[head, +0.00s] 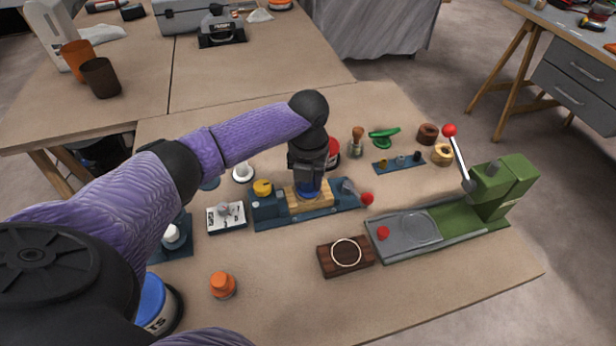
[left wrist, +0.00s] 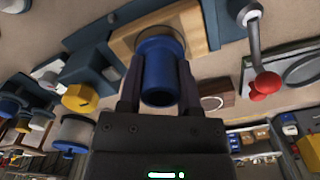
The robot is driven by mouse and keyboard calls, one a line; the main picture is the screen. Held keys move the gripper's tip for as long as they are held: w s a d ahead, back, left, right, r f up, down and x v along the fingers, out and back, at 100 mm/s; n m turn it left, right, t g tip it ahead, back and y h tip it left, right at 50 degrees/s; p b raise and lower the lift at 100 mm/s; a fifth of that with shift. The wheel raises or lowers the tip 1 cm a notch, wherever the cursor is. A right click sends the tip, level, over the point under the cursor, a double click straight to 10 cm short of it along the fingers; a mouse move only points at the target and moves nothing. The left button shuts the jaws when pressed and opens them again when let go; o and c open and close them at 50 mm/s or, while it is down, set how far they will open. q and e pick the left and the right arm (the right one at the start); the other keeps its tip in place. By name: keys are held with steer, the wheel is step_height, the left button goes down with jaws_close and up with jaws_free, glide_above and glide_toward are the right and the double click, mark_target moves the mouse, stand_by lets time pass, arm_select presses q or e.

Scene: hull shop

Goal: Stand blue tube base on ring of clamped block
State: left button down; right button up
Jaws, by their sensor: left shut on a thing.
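The wooden block (head: 322,198) is clamped in the blue vise (head: 268,211) at the middle of the table. My left gripper (head: 308,180) points down over the block, with its fingers shut on the blue tube (left wrist: 158,72). In the head view only a low part of the blue tube (head: 308,190) shows under the gripper. In the left wrist view the tube's far end is at the ring on the wooden block (left wrist: 198,28), and part of the ring is hidden behind the tube. I cannot tell whether the base touches the ring. My right gripper is not in view.
A green lever press (head: 495,195) with a red-knobbed lever stands at the right. A dark wooden block with a pale ring (head: 330,262) lies in front of the vise. An orange knob (head: 222,285) is nearer. A white labelled box (head: 227,217) sits left of the vise.

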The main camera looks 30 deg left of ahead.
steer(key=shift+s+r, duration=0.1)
arm_select(q)
steer(key=shift+r+p, duration=0.1)
steer(key=shift+p, duration=0.2)
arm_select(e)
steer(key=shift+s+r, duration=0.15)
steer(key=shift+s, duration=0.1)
arm_select(q)
steer(key=shift+f, duration=0.4)
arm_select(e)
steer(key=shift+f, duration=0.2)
arm_select(q)
steer(key=shift+f+b, duration=0.1)
steer(key=shift+b, duration=0.2)
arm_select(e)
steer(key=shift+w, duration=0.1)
arm_select(q)
steer(key=shift+f, duration=0.15)
steer(key=c, duration=0.6)
jaws_free()
steer(key=shift+o, duration=0.2)
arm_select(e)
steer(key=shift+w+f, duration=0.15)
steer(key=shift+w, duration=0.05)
